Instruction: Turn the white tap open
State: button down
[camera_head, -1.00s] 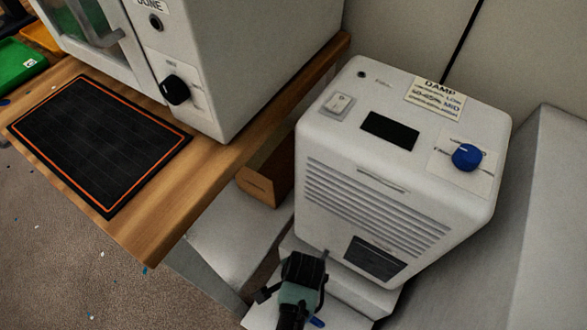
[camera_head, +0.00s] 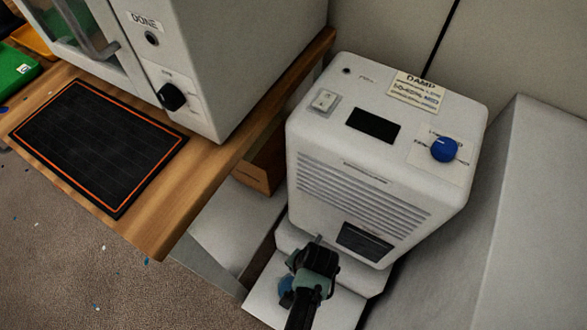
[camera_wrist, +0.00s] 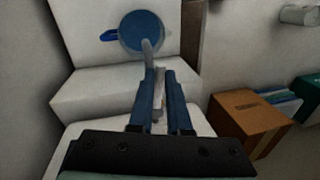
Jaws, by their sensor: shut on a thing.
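The white tap (camera_wrist: 149,52) shows in the wrist view as a thin pale lever between and just beyond my fingertips. My gripper (camera_wrist: 160,76) has its two blue fingers close together, shut on the tap. A round blue thing (camera_wrist: 140,30) lies behind the tap's end, with a small blue tab at its left. In the head view my gripper (camera_head: 318,243) is at the lower front of the white dehumidifier (camera_head: 365,205), and the tap is hidden there. Part of the blue thing (camera_head: 286,288) shows left of my gripper.
The dehumidifier has a blue knob (camera_head: 444,149), a switch (camera_head: 325,100) and a dark front window (camera_head: 364,242). A wooden bench (camera_head: 150,225) with a black mat (camera_head: 95,145) and a white oven (camera_head: 240,60) stands left. A brown box (camera_wrist: 245,122) is at right in the wrist view.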

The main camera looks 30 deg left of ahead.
jog(key=shift+d+n+p, duration=0.3)
jog(key=shift+d+n, duration=0.2)
jog(key=shift+n, duration=0.3)
jog(key=c, duration=0.9)
grip_release()
jog(key=shift+o, duration=0.2)
jog(key=shift+r, duration=0.1)
notch_tip(320, 180, up, 12)
jog(key=d+p, duration=0.2)
jog(key=p, duration=0.2)
jog(key=shift+d+r, duration=0.25)
jog(key=shift+d, duration=0.05)
jog(key=shift+s, duration=0.1)
